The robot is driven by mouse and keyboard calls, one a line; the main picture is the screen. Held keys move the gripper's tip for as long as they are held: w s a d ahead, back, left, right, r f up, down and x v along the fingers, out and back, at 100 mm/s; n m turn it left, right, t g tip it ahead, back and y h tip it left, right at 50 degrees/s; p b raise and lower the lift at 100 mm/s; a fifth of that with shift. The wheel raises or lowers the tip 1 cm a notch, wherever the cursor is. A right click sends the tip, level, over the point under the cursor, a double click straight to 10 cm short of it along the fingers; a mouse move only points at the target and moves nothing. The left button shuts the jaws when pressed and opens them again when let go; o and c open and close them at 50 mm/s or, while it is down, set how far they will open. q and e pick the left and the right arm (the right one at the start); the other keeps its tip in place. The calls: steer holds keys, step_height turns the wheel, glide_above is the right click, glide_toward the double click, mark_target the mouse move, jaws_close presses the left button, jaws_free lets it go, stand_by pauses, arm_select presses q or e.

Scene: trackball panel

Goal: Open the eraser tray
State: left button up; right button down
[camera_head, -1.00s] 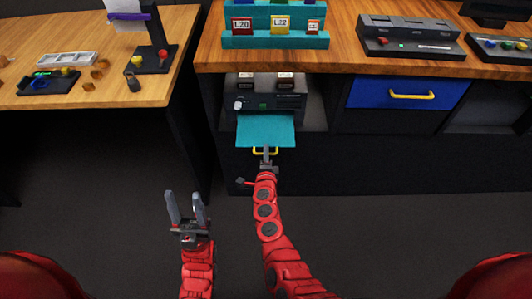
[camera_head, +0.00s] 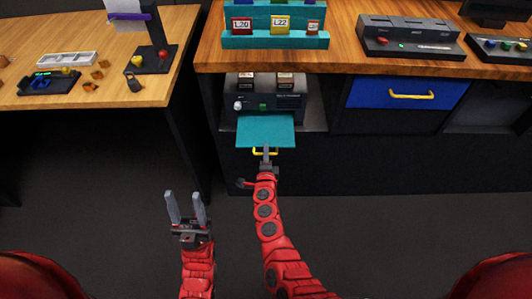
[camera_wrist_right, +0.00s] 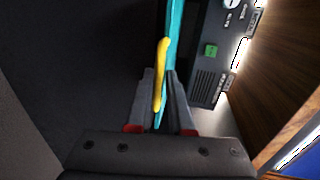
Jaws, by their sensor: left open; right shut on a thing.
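The eraser tray, a flat teal drawer (camera_head: 266,131), juts out from the front of a black device (camera_head: 268,105) on the shelf under the right table. A yellow handle (camera_head: 258,153) is at its front edge. My right gripper (camera_head: 265,152) is at this handle. In the right wrist view its two fingers (camera_wrist_right: 159,90) are closed around the yellow handle (camera_wrist_right: 161,75), with the teal tray edge (camera_wrist_right: 173,40) beyond it. My left gripper (camera_head: 186,208) is open and empty, low over the floor and apart from the furniture.
The device has a green button (camera_head: 263,106) and a white knob (camera_head: 238,105). A blue drawer (camera_head: 407,94) with a yellow handle is to the right. A wooden table (camera_head: 100,89) with small items stands at the left. The floor in front is clear.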

steer(key=shift+s+a+f, duration=0.1)
steer(key=shift+s+f, duration=0.2)
steer(key=shift+f, duration=0.05)
steer(key=v, duration=0.2)
steer(key=f+v, duration=0.1)
steer(key=v, duration=0.2)
steer(key=shift+s, duration=0.15)
steer(key=c, duration=1.3)
jaws_free()
steer(key=o, duration=0.4)
steer(key=shift+c, duration=0.2)
steer(key=shift+r, duration=0.1)
steer(key=shift+r, duration=0.1)
steer(key=v, duration=1.7)
steer(key=shift+p, duration=0.35)
